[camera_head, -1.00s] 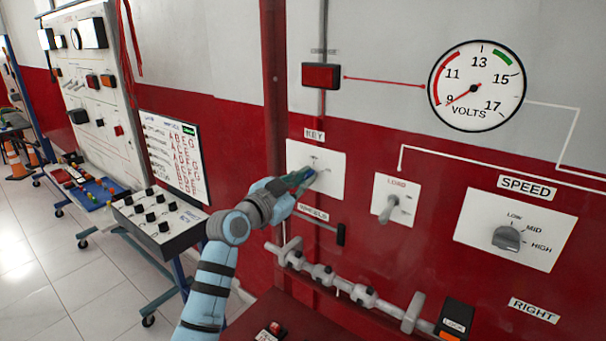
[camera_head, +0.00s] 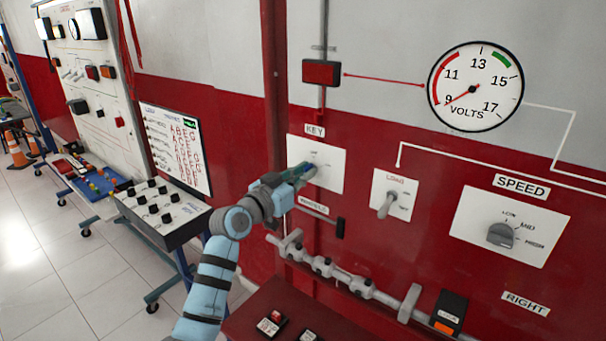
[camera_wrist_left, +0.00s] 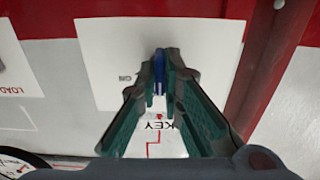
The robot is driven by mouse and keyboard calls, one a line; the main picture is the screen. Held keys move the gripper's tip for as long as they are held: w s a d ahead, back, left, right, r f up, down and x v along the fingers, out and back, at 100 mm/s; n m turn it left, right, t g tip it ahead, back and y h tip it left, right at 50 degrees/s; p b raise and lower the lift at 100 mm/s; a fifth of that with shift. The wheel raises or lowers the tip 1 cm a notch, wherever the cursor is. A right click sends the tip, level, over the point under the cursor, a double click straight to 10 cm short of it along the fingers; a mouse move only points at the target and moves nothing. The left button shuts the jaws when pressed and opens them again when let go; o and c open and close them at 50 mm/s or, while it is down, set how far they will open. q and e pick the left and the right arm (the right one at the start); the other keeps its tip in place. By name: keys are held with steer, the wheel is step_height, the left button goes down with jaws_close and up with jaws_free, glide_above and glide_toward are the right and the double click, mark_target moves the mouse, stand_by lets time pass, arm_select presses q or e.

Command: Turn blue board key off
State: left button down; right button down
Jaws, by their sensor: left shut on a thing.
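The key switch is on a white plate (camera_head: 329,159) under the KEY label (camera_head: 314,131), on the red and grey panel. My left gripper (camera_head: 303,172) reaches the plate from the left, its fingertips at the middle of the plate. In the left wrist view the green-padded fingers (camera_wrist_left: 165,75) are closed around a blue key (camera_wrist_left: 158,70), which stands out from the white plate (camera_wrist_left: 105,60). In the head view the fingers hide most of the key. My right gripper is not in view.
To the right are the LOAD lever (camera_head: 387,204), the SPEED knob (camera_head: 501,235) and the volts gauge (camera_head: 475,87), needle near 9. A grey bar (camera_head: 350,290) runs below the key plate. A wheeled bench (camera_head: 165,222) stands at left.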

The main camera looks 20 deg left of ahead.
arm_select(q)
steer(key=shift+f, duration=0.15)
steer(key=c, duration=1.7)
jaws_free()
steer(key=v, duration=1.2)
